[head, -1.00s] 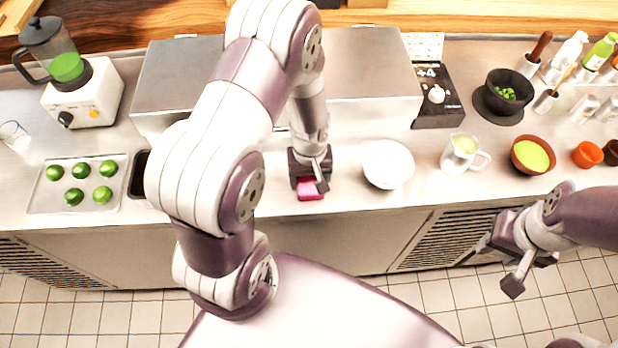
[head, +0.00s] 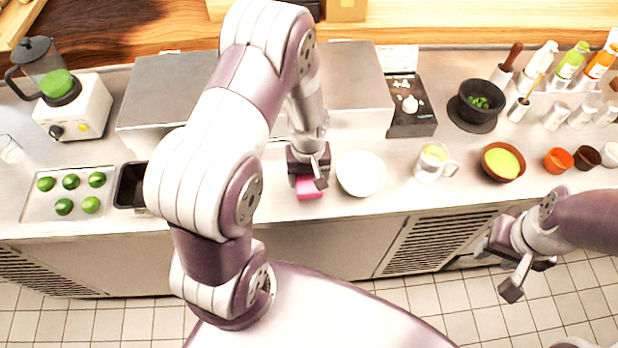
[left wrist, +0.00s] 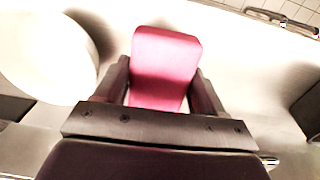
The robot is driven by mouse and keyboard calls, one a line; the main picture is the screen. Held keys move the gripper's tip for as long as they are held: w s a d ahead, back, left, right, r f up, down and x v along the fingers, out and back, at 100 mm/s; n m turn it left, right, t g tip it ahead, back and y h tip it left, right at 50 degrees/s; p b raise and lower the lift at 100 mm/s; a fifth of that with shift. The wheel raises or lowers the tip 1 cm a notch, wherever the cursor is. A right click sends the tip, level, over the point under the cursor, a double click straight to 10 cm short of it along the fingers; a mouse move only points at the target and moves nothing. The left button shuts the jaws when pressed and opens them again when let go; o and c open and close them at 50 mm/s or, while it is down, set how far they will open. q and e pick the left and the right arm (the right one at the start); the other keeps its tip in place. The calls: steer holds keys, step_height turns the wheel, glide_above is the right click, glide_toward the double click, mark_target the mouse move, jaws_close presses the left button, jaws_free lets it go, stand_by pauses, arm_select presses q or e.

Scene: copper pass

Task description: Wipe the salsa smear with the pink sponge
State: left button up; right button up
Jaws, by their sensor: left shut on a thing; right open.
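The pink sponge (head: 309,192) is at the counter's front part, under my left gripper (head: 309,180). In the left wrist view the sponge (left wrist: 165,62) sits between the two dark fingers of my left gripper (left wrist: 162,95), which is shut on it. I cannot tell whether the sponge touches the counter. No salsa smear can be made out; my arm and gripper hide part of the counter. My right gripper (head: 518,275) is open and empty, in front of the counter on the right, over the tiled floor.
A white bowl (head: 361,174) stands just right of the left gripper; it also shows in the left wrist view (left wrist: 45,55). A jug (head: 434,164) and a brown bowl (head: 502,162) stand further right. A tray (head: 38,208) with several limes and a dark container (head: 130,186) are left.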

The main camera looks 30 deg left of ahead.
arm_select(q)
steer(key=r+p, duration=0.2)
steer(key=shift+w+d+r, duration=0.2)
steer(key=shift+r, duration=0.5)
steer(key=shift+s+a+r+p, duration=0.1)
steer(key=shift+s+r+p, duration=0.1)
steer(key=shift+p, duration=0.15)
steer(key=shift+w+f, duration=0.1)
steer(key=shift+w, duration=0.05)
